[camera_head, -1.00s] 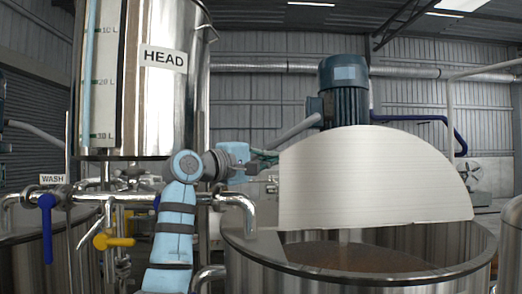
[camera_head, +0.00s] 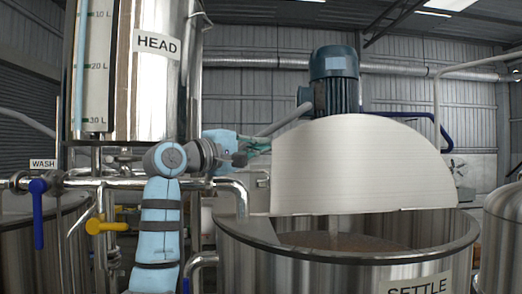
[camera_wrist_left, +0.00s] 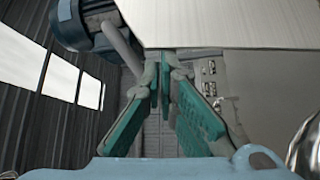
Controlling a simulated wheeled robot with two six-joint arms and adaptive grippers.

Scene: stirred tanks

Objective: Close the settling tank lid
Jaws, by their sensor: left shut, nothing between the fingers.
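The settling tank (camera_head: 345,262) is a round steel tank marked SETTLE, at the lower right of the head view. Its lid (camera_head: 365,165) is a pale half-disc standing upright above the tank. The near part of the tank top is open, and brownish content (camera_head: 340,241) shows inside. My left gripper (camera_head: 262,145) is shut and empty, beside the lid's upper left edge; I cannot tell if it touches. In the left wrist view its green-padded fingers (camera_wrist_left: 162,62) point toward the lid's lower edge (camera_wrist_left: 225,25). My right gripper is out of view.
A blue motor (camera_head: 334,80) stands behind the lid. The HEAD tank (camera_head: 155,90) hangs at upper left, above pipes with a blue valve handle (camera_head: 38,215) and a yellow one (camera_head: 105,226). Another steel tank (camera_head: 502,245) stands at the right edge.

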